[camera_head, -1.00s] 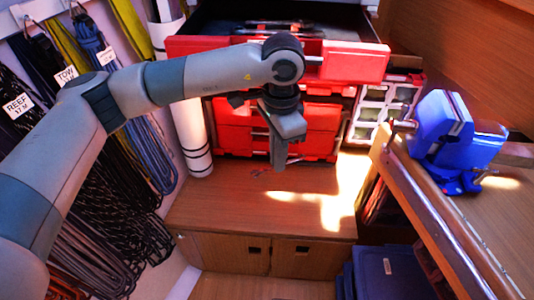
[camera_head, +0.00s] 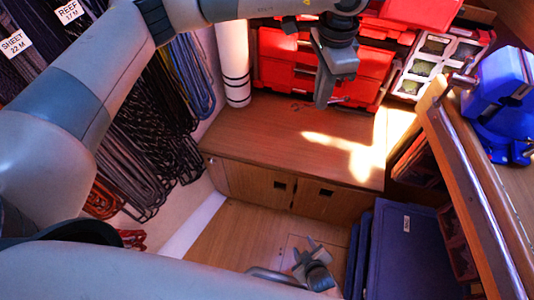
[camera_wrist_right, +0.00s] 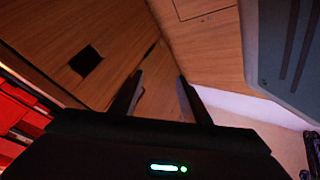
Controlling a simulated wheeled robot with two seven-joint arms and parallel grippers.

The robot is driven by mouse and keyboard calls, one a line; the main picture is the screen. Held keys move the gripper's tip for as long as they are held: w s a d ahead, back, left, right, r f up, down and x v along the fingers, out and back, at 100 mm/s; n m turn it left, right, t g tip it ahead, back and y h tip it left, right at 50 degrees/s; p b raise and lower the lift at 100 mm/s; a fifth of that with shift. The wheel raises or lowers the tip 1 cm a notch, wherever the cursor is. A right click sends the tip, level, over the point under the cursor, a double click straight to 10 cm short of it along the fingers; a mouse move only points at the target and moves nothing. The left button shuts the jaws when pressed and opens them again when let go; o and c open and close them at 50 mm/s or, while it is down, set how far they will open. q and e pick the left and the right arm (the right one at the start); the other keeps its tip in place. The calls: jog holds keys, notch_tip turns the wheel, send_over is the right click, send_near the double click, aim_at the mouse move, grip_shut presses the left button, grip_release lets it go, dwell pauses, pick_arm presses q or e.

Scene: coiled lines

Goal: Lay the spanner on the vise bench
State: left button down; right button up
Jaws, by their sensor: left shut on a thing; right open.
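My left gripper (camera_head: 325,95) points down in front of the red drawers, above the wooden cabinet top. It is shut, and a thin thing shows at its fingertips; I take it for the spanner (camera_head: 338,100), though its shape is too small to make out. My right gripper (camera_head: 311,248) is open and empty, low over the floor in front of the cabinet. Its two spread fingers also show in the right wrist view (camera_wrist_right: 156,95). The vise bench (camera_head: 455,150) runs along the right side with a steel-edged front. The blue vise (camera_head: 495,100) stands on it.
Red drawers (camera_head: 285,65) stand at the back of the low cabinet (camera_head: 270,130). A white roll (camera_head: 232,60) stands to their left. Coiled lines (camera_head: 165,130) hang on the left wall. The cabinet top's middle is mostly clear.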

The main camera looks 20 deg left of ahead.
jog(key=w+a+r+n+t, duration=0.1)
jog(key=w+a+r+n, duration=0.6)
jog(key=a+r+n, duration=0.4)
jog(key=n+t+h, duration=0.6)
jog(key=n+t, duration=0.4)
jog(key=n, duration=0.2)
send_near(295, 111)
jog(key=s, duration=0.4)
jog(key=shift+a+r, duration=0.15)
jog(key=shift+a, duration=0.15)
jog(key=shift+w, duration=0.15)
jog(key=shift+w+d, duration=0.3)
jog(key=shift+w, duration=1.65)
jog(key=shift+w+d, duration=0.3)
jog(key=shift+w, duration=1.65)
jog(key=shift+w+d, duration=0.3)
jog(key=shift+w, duration=1.7)
jog(key=shift+c, duration=0.3)
